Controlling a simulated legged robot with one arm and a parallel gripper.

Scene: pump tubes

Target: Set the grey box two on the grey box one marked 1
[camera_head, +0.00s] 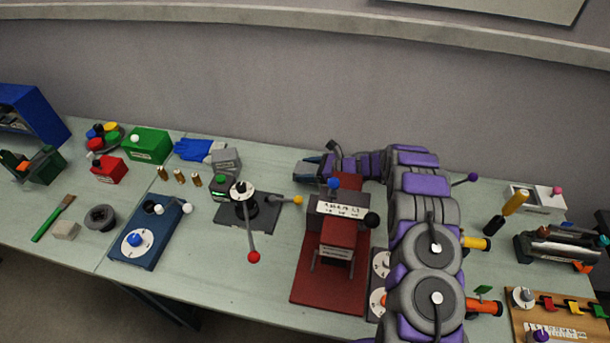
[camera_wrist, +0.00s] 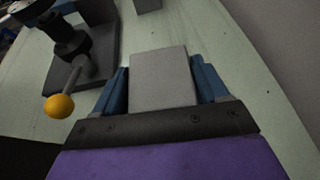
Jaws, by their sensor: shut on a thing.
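My gripper (camera_head: 309,167) is at the back of the table in the head view, pointing left, with blue fingers. In the wrist view my gripper (camera_wrist: 163,88) is shut on a grey box (camera_wrist: 160,78), one finger along each side of it. The held box is hard to make out in the head view. Another grey box (camera_head: 226,160) stands on the table left of my gripper, beside the blue gloves; I cannot read its mark. A grey block (camera_wrist: 147,4) shows at the top edge of the wrist view, apart from the held box.
A black lever stand (camera_head: 247,213) with red and yellow knobs is between the box and a red base (camera_head: 325,288) carrying a machine. A green-and-black device (camera_head: 222,187) stands just in front of the grey box. Bare table lies between the box and my gripper.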

